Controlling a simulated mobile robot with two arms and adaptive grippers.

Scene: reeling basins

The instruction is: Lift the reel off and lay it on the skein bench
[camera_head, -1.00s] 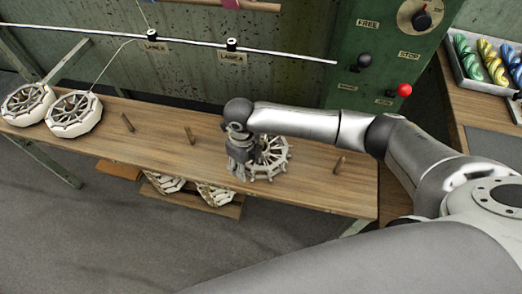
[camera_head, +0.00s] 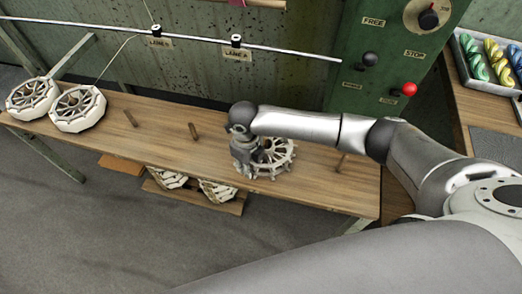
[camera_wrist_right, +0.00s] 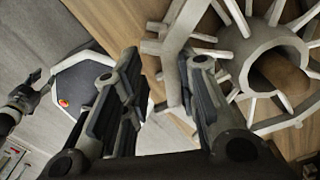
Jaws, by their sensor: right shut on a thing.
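The pale spoked reel (camera_head: 281,158) lies flat on the long wooden bench (camera_head: 310,185), near its right part. In the right wrist view a wooden peg (camera_wrist_right: 280,78) stands inside the reel's hub (camera_wrist_right: 250,62). My right gripper (camera_head: 252,170) is at the reel's left side. In the right wrist view my right gripper (camera_wrist_right: 165,100) is shut on a pale part of the reel's rim. The skein bench (camera_head: 473,108) is the wooden top at the right. A dark jointed part at the left of the wrist view seems to be my left gripper (camera_wrist_right: 28,92), its jaws unclear.
Two more reels (camera_head: 78,108) lie at the bench's left end. Bare pegs (camera_head: 194,132) stand along it. A tray of coloured skeins (camera_head: 463,65) and a dark mat (camera_head: 496,145) occupy the skein bench. The green control box (camera_head: 385,60) rises between the benches.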

